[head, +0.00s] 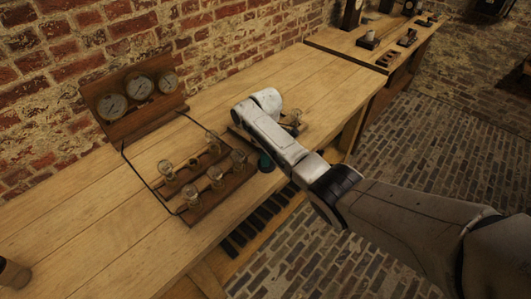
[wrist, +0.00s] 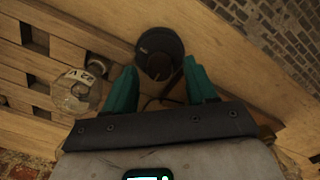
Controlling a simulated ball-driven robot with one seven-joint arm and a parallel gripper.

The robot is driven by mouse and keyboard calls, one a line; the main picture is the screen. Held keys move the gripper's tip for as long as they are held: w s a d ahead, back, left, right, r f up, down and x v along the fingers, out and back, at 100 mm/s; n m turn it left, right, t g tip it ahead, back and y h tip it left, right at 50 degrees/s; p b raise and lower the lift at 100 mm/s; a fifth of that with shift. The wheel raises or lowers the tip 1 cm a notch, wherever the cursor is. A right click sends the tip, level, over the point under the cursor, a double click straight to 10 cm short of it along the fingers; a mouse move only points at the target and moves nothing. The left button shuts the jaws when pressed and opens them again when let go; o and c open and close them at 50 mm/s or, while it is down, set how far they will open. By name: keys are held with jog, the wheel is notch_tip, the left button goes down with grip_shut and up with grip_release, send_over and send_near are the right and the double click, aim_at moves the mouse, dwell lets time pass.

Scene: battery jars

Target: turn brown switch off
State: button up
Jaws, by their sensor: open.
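A round, very dark knob-like piece (wrist: 160,53) sits on the wooden bench in the wrist view. It may be the brown switch; its colour and setting are too dark to tell. My gripper (wrist: 162,76) is open, with its teal fingers either side of the near edge of this piece. I cannot tell whether they touch it. In the head view my gripper (head: 265,161) is low over the bench, right of the jar rack, mostly hidden by my white arm. The switch cannot be made out there.
In the head view a wooden rack (head: 193,217) holds several jars, wired to a three-dial gauge board (head: 130,98). The front left of the bench (head: 95,245) is mostly clear.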

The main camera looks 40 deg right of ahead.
notch_tip(320, 180, up, 11)
jog(key=shift+b, duration=0.3)
jog(key=shift+f, duration=0.15)
dwell(0.6)
jog(key=s+a+f+m+y, duration=0.1)
jog(key=s+a+f+m, duration=0.1)
jog(key=s+a+f, duration=0.5)
jog(key=s+a+f+m, duration=0.1)
jog(key=s+a+f, duration=0.35)
jog(key=a, duration=0.35)
jog(key=s+a+m+t+h, duration=0.1)
jog(key=s+m, duration=0.5)
jog(key=s, duration=1.7)
jog(key=shift+s+a+r, duration=0.2)
jog(key=shift+s+a, duration=0.1)
jog(key=shift+a, duration=0.3)
